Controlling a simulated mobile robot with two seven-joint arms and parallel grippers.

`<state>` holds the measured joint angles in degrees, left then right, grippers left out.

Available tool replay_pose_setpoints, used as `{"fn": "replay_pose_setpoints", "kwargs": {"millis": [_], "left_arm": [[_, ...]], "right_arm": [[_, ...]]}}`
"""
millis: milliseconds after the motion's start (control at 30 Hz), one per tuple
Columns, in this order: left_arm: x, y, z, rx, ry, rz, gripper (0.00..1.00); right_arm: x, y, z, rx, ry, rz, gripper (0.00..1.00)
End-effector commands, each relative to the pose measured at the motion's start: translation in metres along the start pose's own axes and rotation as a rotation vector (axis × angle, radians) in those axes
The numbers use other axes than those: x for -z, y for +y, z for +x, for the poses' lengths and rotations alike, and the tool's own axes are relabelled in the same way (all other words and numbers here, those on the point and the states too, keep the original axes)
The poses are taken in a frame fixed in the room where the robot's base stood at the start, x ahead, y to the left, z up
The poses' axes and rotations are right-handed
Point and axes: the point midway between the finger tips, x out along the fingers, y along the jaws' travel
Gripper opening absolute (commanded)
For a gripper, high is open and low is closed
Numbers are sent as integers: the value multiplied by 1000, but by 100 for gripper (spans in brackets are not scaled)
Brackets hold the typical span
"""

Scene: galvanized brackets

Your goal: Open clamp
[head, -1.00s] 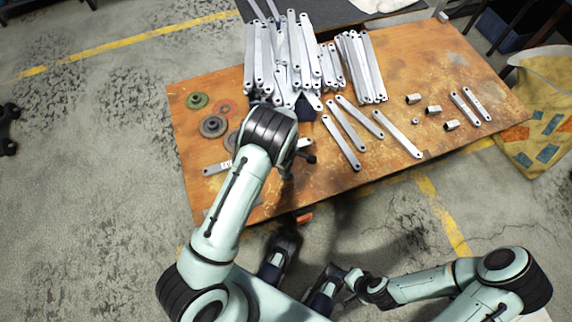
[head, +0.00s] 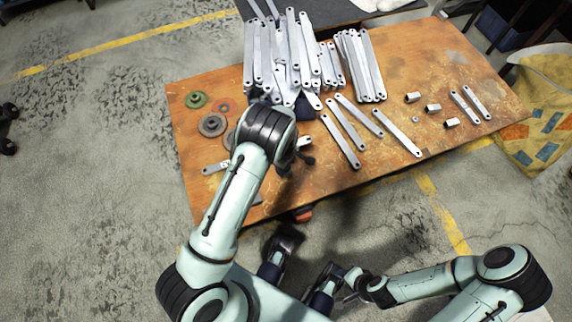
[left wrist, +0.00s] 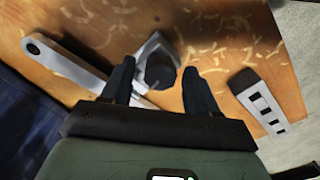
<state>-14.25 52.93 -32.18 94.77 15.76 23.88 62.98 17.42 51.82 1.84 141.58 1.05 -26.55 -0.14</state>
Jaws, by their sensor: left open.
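In the left wrist view, a grey metal piece with a dark round part (left wrist: 160,69), perhaps the clamp, lies on the wooden table between and just beyond my left gripper's fingers (left wrist: 158,84). The fingers are apart with nothing visibly gripped. I cannot tell whether they touch the piece, or whether it is open. In the head view, my left arm reaches over the table's front part and hides most of its gripper. A small orange part (head: 303,214) shows below the table's front edge. My right gripper (head: 347,285) is low in front of the table, its fingers too small to read.
Piles of galvanized bars (head: 285,60) fill the back of the table (head: 450,65). Loose flat bars (head: 341,141) and small metal tubes (head: 433,108) lie to the right. Round discs (head: 212,125) lie at left. A flat bar with a hole (left wrist: 67,64) lies left of my fingers.

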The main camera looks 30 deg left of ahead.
Motion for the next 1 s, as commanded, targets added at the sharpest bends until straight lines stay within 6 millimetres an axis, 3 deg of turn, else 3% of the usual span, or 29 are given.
{"fn": "replay_pose_setpoints", "kwargs": {"millis": [700, 833, 1000], "left_arm": [[1, 0, 1, 0, -1, 1156, 59], [1, 0, 1, -1, 0, 1333, 59], [1, 0, 0, 1, 0, 1430, 59]], "right_arm": [[0, 6, 19, -2, -6, 2, 43], [0, 7, 22, -3, -7, 2, 43], [0, 8, 23, -3, -7, 2, 43]]}}
